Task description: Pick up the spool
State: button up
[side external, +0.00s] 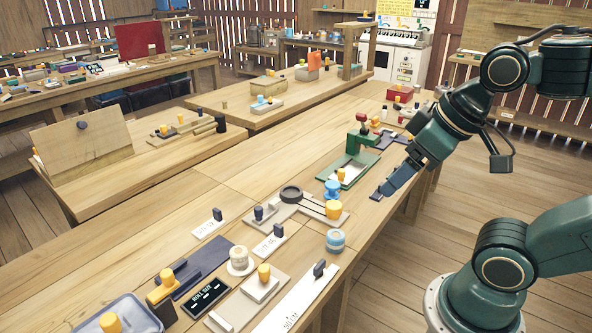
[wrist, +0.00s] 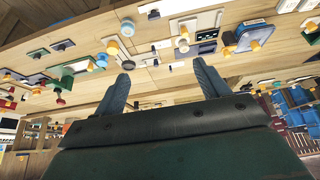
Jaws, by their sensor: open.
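No label names the spool, and I cannot tell for certain which piece it is. A short, round blue-and-white banded piece (side external: 336,240) stands upright on the bench in the side external view. A pale roll on a white disc (side external: 239,262) stands nearer the camera. My gripper (side external: 379,193) is low at the bench's right edge, to the right of these and apart from them. The wrist view shows its two fingers (wrist: 162,64) spread with nothing between them.
A grey tray (side external: 290,212) with a dark ring and orange knob lies beside the round pieces. A green press (side external: 357,150) stands behind. A blue lidded bin (side external: 130,318), a dark sign (side external: 206,298) and white label plates (side external: 297,298) crowd the front. The bench's left strip is clear.

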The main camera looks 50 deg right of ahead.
jog(key=w+d+m+g, duration=0.2)
jog(key=w+d+m, duration=0.4)
jog(key=w, duration=0.5)
jog(key=w+d+m+g, duration=0.1)
jog(key=w+d+m, duration=0.4)
jog(key=w+d, duration=0.5)
jog(key=w+d+f+m+g, duration=0.1)
jog(key=w+d+f+m, duration=0.3)
jog(key=d+f, duration=0.4)
jog(key=w+d+f+m+g, duration=0.1)
jog(key=w+d+f+m, duration=0.3)
jog(key=d+f, duration=0.5)
notch_tip(320, 180, down, 2)
jog(key=shift+w+d+f+m+g, duration=0.2)
jog(key=shift+w+f+m+g, duration=0.15)
jog(key=shift+w, duration=0.65)
send_over(333, 184)
jog(key=shift+d+f, duration=0.15)
jog(key=shift+f, duration=4.05)
